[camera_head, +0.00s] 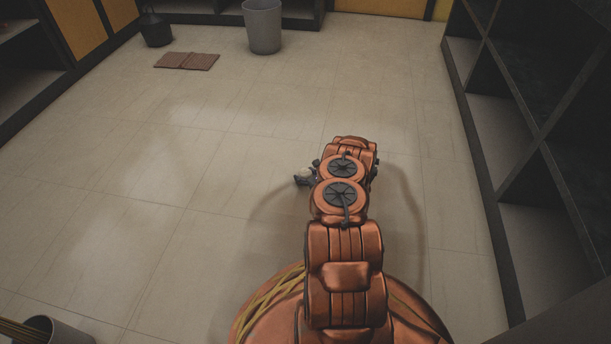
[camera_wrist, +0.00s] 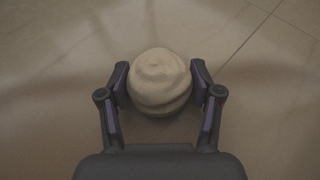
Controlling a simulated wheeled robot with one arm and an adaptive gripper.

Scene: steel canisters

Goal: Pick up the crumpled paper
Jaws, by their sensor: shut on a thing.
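The crumpled paper (camera_wrist: 160,80) is a pale beige, rounded, creased ball in the wrist view. My gripper (camera_wrist: 160,84) has one finger on each side of it and is shut on it. Tiled floor shows all around the paper; I cannot tell whether it still touches the floor. In the head view my gripper (camera_head: 305,178) shows only in part at the left of my copper arm, with a small pale bit of the paper (camera_head: 308,172) beside it. The rest is hidden by the arm.
A grey bin (camera_head: 263,27) stands at the back, with a dark can (camera_head: 155,29) and a brown mat (camera_head: 187,61) to its left. Dark shelving (camera_head: 520,130) runs along the right. Another container (camera_head: 58,330) is at bottom left. The middle floor is clear.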

